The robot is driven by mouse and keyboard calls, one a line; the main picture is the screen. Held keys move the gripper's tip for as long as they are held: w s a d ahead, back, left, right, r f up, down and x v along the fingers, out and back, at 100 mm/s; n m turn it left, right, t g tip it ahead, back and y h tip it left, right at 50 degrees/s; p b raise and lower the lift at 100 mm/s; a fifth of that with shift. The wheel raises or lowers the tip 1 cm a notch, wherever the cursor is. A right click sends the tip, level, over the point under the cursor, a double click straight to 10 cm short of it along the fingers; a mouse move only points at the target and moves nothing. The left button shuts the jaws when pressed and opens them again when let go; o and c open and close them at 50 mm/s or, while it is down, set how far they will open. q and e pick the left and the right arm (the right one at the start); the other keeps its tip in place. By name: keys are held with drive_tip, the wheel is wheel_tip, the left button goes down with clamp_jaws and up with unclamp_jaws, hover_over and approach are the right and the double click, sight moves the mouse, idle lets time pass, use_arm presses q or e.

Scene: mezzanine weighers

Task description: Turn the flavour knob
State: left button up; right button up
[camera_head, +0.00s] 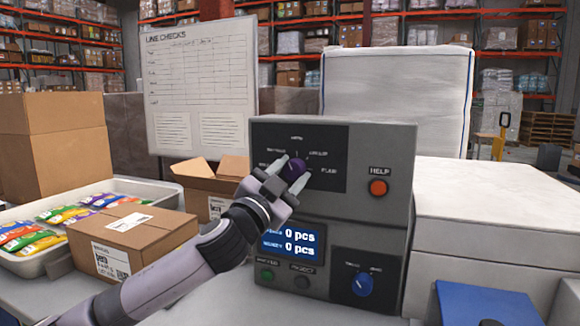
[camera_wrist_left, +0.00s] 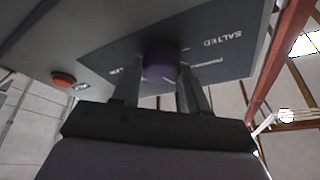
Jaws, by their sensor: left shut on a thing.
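The flavour knob (camera_head: 296,166) is a dark purple dial on the black upper panel of a grey control box (camera_head: 345,205). Labels are spread in an arc around it. My left gripper (camera_head: 288,172) reaches the panel from the front left, its two fingers on either side of the knob. It is shut on the knob. In the left wrist view the purple knob (camera_wrist_left: 160,64) sits between the fingertips (camera_wrist_left: 158,85), with the label SALTED on the panel to its right. The knob's pointer is hard to make out. My right gripper is not in view.
An orange HELP button (camera_head: 378,188) is right of the panel. Below are a display (camera_head: 290,243), a green button (camera_head: 267,275) and a blue knob (camera_head: 362,285). Left stand a closed carton (camera_head: 135,235) and a tray (camera_head: 50,265) of colourful packets. A white box (camera_head: 480,220) stands right.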

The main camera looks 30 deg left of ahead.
use_arm(q)
drive_tip(key=m+p, duration=0.1)
drive_tip(key=m, duration=0.1)
drive_tip(key=m+h+p, duration=0.1)
drive_tip(key=shift+r+m+g+h, duration=0.15)
drive_tip(key=shift+m+g+h, duration=0.15)
drive_tip(key=shift+m, duration=0.1)
drive_tip(key=shift+a+m+p, duration=0.1)
drive_tip(key=shift+m+p, duration=0.4)
drive_tip(key=shift+p, duration=0.15)
drive_tip(key=shift+m+h, duration=0.3)
drive_tip(key=shift+m, duration=0.1)
drive_tip(key=o, duration=1.1)
drive_tip(key=shift+c, duration=0.2)
drive_tip(key=shift+s+f, duration=0.15)
drive_tip(key=shift+f, duration=0.05)
drive_tip(key=b+v, duration=0.2)
drive_tip(key=v, duration=0.5)
drive_tip(key=shift+b, duration=0.4)
drive_tip(key=shift+r, duration=0.2)
